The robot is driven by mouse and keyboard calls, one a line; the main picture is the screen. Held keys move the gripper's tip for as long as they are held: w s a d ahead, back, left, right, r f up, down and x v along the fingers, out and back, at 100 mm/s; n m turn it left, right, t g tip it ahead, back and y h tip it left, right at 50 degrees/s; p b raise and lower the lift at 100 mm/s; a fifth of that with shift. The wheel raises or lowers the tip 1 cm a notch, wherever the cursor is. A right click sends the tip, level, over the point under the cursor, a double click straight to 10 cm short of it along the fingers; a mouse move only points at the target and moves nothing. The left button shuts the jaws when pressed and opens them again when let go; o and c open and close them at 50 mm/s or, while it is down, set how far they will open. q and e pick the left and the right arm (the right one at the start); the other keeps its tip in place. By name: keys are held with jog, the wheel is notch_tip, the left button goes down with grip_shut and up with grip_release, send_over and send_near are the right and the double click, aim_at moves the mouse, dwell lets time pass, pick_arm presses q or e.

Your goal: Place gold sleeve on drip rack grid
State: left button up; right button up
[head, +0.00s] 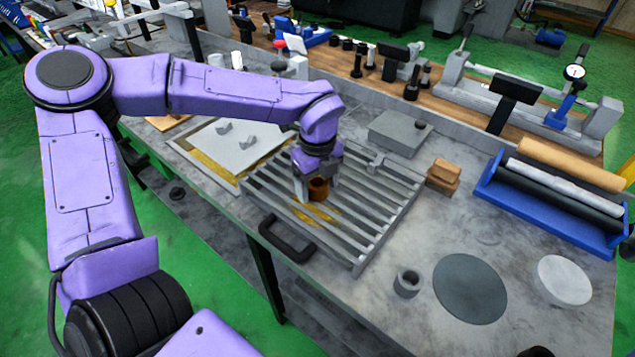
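The gold sleeve (319,189) is a short brown-gold hollow cylinder, upright over the middle of the drip rack grid (372,222). The grid is a grey frame of parallel slats with a dark handle at its front. My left gripper (317,182) points down at the sleeve. Its fingers stand on either side of the sleeve, close against it, and look shut on it. The sleeve's bottom is at or just above the slats; I cannot tell whether it touches. My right gripper is not in view.
A shallow tray with a pale plate (232,146) adjoins the grid on the left. A grey ring (407,283), a dark disc (470,288) and a white disc (563,280) lie right of it.

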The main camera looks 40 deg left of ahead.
pick_arm(q)
jog(key=shift+r+p, duration=0.3)
jog(key=shift+r, duration=0.05)
jog(key=shift+w+r+b, duration=0.1)
jog(key=shift+r+b, duration=0.2)
jog(key=shift+r, duration=0.1)
notch_tip(320, 180, up, 11)
jog(key=b, duration=0.1)
